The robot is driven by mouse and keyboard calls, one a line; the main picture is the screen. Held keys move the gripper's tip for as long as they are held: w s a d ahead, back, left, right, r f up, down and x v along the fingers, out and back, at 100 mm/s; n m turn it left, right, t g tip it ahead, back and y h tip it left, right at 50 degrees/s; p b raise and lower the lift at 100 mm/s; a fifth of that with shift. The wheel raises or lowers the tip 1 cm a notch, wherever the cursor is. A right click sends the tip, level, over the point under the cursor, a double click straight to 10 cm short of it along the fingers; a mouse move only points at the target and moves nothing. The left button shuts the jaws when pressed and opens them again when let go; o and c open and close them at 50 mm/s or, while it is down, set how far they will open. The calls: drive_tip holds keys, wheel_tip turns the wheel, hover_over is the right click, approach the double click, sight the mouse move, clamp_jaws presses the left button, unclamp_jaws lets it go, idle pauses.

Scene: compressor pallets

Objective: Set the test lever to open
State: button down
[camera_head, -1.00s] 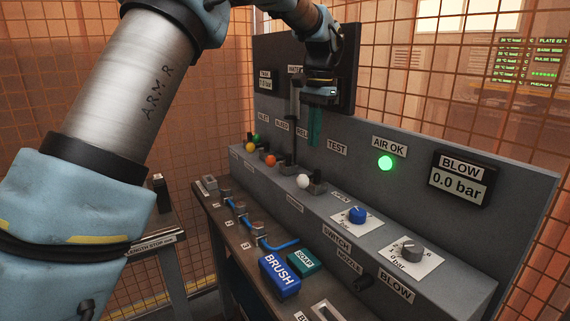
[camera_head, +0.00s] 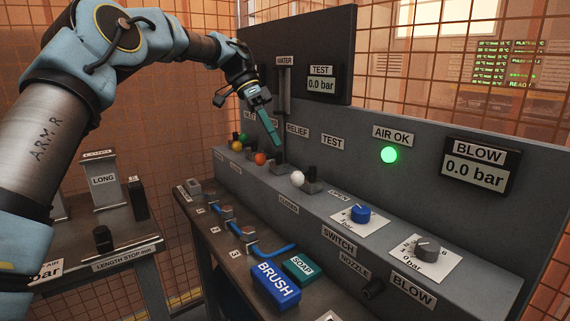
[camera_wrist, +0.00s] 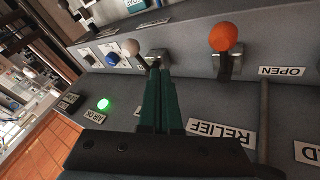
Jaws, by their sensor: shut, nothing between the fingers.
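The lever that I take for the test lever has a white ball knob (camera_head: 297,179) and stands on the console ledge below the TEST label (camera_head: 332,142). Its knob leans toward the ledge's front left, away from its dark base. The white knob also shows in the wrist view (camera_wrist: 130,47). My gripper (camera_head: 277,142) has long teal fingers, shut together and empty. In the head view they point down in front of the back panel, above the ledge. In the wrist view the fingertips (camera_wrist: 161,72) overlap the white lever's base; I cannot tell whether they touch it.
An orange-knobbed lever (camera_head: 260,159) stands left of the white one, with yellow and green knobs beyond. A blue dial (camera_head: 360,213) and a grey dial (camera_head: 428,249) are to the right. The green AIR OK lamp (camera_head: 389,155) is lit. A blue BRUSH block (camera_head: 276,286) lies in front.

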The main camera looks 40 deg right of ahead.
sight(304, 176)
drive_tip(key=x, duration=0.5)
drive_tip(key=shift+s+a, duration=0.1)
drive_tip(key=shift+s, duration=0.15)
drive_tip(key=shift+s+a, duration=0.4)
drive_tip(key=shift+s, duration=0.5)
drive_tip(key=shift+s+a+f+p, duration=0.25)
drive_tip(key=shift+s+f+p, duration=0.1)
drive_tip(key=shift+s, duration=0.35)
